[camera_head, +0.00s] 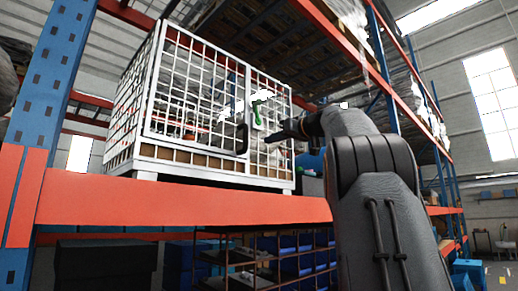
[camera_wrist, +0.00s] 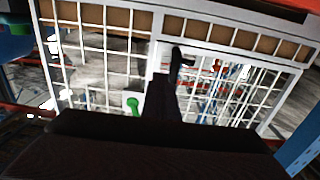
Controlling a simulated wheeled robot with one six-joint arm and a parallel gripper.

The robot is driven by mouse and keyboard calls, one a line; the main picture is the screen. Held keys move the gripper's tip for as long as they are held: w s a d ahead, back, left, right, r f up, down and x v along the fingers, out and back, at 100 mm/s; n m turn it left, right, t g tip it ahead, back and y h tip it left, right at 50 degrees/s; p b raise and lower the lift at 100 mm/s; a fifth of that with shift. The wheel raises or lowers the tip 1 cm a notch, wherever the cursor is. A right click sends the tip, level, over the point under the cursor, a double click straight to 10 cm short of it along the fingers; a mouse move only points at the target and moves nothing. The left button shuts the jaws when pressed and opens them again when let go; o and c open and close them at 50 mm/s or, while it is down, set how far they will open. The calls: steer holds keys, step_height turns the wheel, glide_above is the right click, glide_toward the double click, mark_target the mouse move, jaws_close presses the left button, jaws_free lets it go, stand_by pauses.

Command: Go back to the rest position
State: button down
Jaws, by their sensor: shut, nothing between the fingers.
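My gripper (camera_head: 272,137) is shut and empty. In the head view it points left toward the front of a white wire-mesh cage (camera_head: 215,171), just right of the cage's black handle (camera_head: 242,138). A green latch (camera_head: 257,112) sits above and right of the handle. In the wrist view, which looks upside down, my dark gripper (camera_wrist: 163,88) overlaps the black handle (camera_wrist: 176,60) in the picture. I cannot tell whether they touch. The green latch (camera_wrist: 133,105) shows left of the fingers there, against the white mesh cage (camera_wrist: 110,12).
The cage stands on an orange shelf beam (camera_head: 180,203) between blue rack posts (camera_head: 45,90). Blue bins (camera_head: 290,265) fill the shelf below. An upper orange beam (camera_head: 345,40) slants overhead. Open floor (camera_head: 500,270) shows at the far right.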

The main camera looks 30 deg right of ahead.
steer(key=s+d+b, duration=0.2)
steer(key=s, duration=0.4)
steer(key=shift+s, duration=0.25)
steer(key=shift+f, duration=0.1)
